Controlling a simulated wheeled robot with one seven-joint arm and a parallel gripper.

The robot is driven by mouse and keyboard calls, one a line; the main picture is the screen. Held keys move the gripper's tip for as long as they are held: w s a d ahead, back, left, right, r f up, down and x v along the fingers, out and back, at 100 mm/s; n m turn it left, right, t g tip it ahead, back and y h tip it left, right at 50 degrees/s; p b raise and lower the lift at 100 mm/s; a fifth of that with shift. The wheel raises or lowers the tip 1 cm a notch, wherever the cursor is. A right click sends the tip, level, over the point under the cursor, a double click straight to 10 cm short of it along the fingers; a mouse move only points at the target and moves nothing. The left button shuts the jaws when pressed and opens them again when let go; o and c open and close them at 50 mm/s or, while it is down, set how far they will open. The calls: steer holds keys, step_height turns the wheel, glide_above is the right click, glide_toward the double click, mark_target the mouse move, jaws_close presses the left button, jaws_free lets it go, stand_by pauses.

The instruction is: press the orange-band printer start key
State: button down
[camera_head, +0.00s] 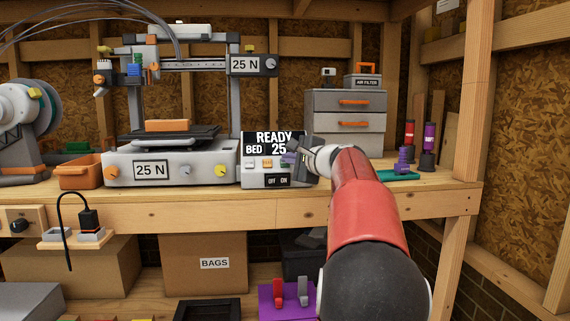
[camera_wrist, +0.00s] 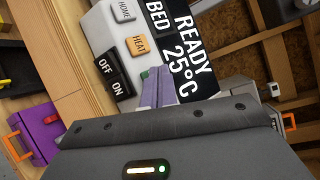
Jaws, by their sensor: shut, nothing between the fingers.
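The control box (camera_head: 246,180) stands at the right of the printer (camera_head: 200,160). Its screen (camera_head: 270,143) reads READY, BED 25; the wrist view screen (camera_wrist: 190,60) adds °C. In the wrist view its keys run HOME (camera_wrist: 123,9), an orange HEAT key (camera_wrist: 139,46), then a small green patch at my fingertips, perhaps a third key, its label hidden. A black OFF/ON switch (camera_wrist: 113,75) lies beside them. My gripper (camera_head: 288,158) is shut and empty, its purple-grey fingertips (camera_wrist: 154,76) at the key row just past HEAT. I cannot tell whether they touch the panel.
An orange block (camera_head: 167,126) lies on the printer's bed. An orange bin (camera_head: 82,173) is at its left. A grey drawer unit (camera_head: 345,105) stands behind my arm, with a teal tray (camera_head: 398,175) at right.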

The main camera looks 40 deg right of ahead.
steer(key=shift+w+d+f, duration=0.15)
steer(key=shift+f, duration=0.05)
steer(key=shift+r, duration=0.1)
stand_by(0.5)
steer(key=shift+s+a+r, duration=0.35)
steer(key=shift+s+r, duration=0.1)
steer(key=shift+s, duration=0.05)
steer(key=s+r, duration=0.1)
steer(key=s+a+r, duration=0.1)
steer(key=s+r+p, duration=0.1)
steer(key=shift+a+r, duration=0.25)
steer(key=shift+a, duration=0.15)
stand_by(0.8)
